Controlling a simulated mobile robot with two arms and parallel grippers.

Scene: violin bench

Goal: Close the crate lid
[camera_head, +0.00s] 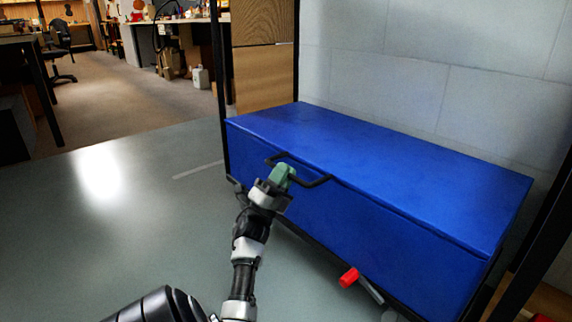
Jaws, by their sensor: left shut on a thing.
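A long blue crate (335,225) stands against the pale wall. Its blue lid (400,165) lies flat over the top, with only a thin seam visible along the front edge; a small gap cannot be ruled out. A black bar handle (318,183) sticks out from the lid's front edge, left of the middle. My left gripper (284,174), with green fingers, is shut on this handle, and its fingers hide part of the bar. My right gripper is not in view.
A red-ended object with a grey rod (349,277) is low in front of the crate. Dark frame posts (219,80) stand beside the crate. Workbenches and a chair are far back.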

